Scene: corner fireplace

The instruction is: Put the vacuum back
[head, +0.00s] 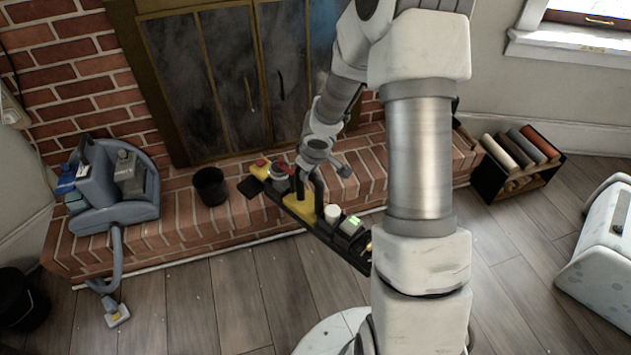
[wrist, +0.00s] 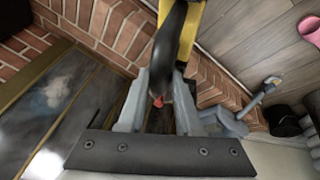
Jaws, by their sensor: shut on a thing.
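A blue-grey vacuum (head: 105,190) with a hose and floor nozzle sits on the brick hearth at the left in the head view. Its hose hangs over the hearth edge and the nozzle (head: 118,313) is on the floor. The hose and nozzle also show at the right in the wrist view (wrist: 258,100). My gripper (head: 309,190) is by the hearth's front edge, right of the vacuum and apart from it. It is shut on the black handle (wrist: 170,45) of a long black and yellow device (head: 296,205). The device's far end is hidden behind my arm.
A black bucket (head: 210,186) stands on the hearth between the vacuum and the device. A dark bin (head: 20,300) is at the lower left. A rack of rolls (head: 518,160) and a white box (head: 600,240) are at the right. The wood floor at the front left is mostly clear.

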